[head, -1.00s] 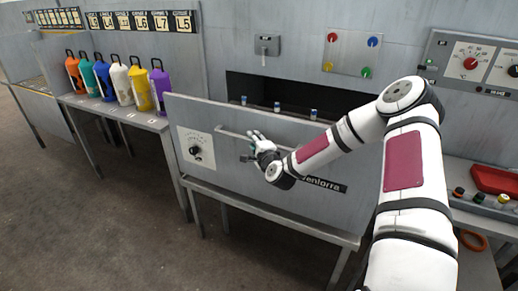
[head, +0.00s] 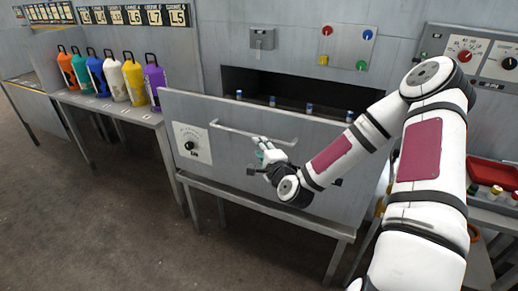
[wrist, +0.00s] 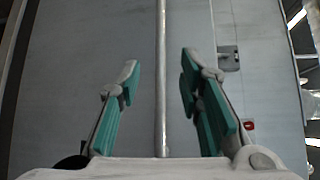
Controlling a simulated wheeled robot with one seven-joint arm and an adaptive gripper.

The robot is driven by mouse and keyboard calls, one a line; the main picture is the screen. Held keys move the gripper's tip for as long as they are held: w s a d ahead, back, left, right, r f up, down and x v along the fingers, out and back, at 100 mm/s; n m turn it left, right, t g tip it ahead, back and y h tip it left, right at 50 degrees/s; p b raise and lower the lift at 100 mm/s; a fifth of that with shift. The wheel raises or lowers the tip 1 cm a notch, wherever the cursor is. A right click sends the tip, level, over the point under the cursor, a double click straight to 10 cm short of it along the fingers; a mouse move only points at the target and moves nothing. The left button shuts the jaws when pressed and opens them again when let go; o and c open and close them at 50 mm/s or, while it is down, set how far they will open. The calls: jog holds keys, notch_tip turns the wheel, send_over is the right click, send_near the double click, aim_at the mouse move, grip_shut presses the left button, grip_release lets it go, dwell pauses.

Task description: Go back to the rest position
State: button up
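My gripper (head: 263,150) is in front of the grey panel (head: 235,185) of the conveyor machine, just below the panel's long metal handle bar (head: 250,133). In the wrist view my gripper (wrist: 158,85) has its teal-padded fingers spread apart. The bar (wrist: 161,60) runs lengthwise between the fingers in that picture, with clear gaps on both sides. The fingers hold nothing. My arm reaches in from the right, bent at the elbow, and hides the right part of the panel.
Several small cylinders (head: 271,101) stand in the dark slot behind the panel. Several coloured canisters (head: 132,82) stand on a table at left. A red tray (head: 493,173) is at right. The floor (head: 95,210) at front left is clear.

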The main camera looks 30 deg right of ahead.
jog(key=shift+a, duration=0.1)
jog(key=s+a+r+n+g+y, duration=0.25)
jog(key=s+a+n+g, duration=0.4)
jog(key=n, duration=0.65)
jog(key=s+a+r+n+g, duration=0.2)
jog(key=s+r, duration=0.3)
jog(key=s, duration=0.4)
jog(key=s+a+r+n+g, duration=0.1)
jog(key=s+a+r+n, duration=0.1)
jog(key=s+r, duration=0.4)
jog(key=s+a+r+n+g, duration=0.2)
jog(key=s+r, duration=0.4)
jog(key=s, duration=0.8)
jog(key=shift+s+a+n+g+h, duration=0.15)
jog(key=shift+a+n+g+h, duration=0.2)
jog(key=shift+n, duration=0.55)
jog(key=shift+r, duration=0.1)
